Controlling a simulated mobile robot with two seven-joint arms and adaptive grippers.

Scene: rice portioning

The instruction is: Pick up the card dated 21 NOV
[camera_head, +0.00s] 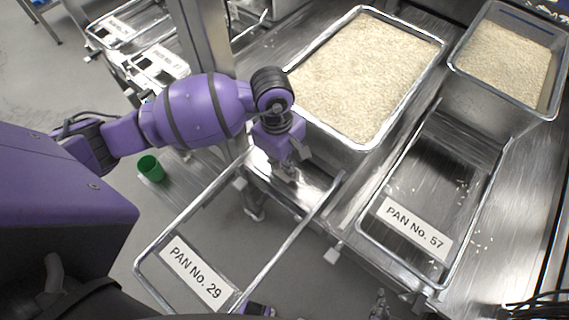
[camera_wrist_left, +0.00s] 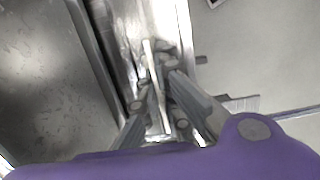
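No card with a readable 21 NOV date shows in either view. My left gripper (camera_head: 289,172) points down over the shiny metal surface between the rice pan and the PAN No. 29 frame. In the left wrist view, its fingers (camera_wrist_left: 154,88) look spread apart. A thin pale strip (camera_wrist_left: 152,75) shows between them, perhaps a card seen edge-on; no writing is visible, and I see no clear contact with the fingers. A small grey part (camera_head: 380,306) at the bottom edge of the head view may be my right gripper; its finger state is unclear.
A large pan of rice (camera_head: 439,45) stands just behind my left gripper. Another rice pan (camera_head: 555,98) is at the far right. The PAN No. 57 tray (camera_head: 440,150) holds a few stray grains. A PAN No. 29 label (camera_head: 197,273) lies at front left. A green cup (camera_head: 151,169) stands left.

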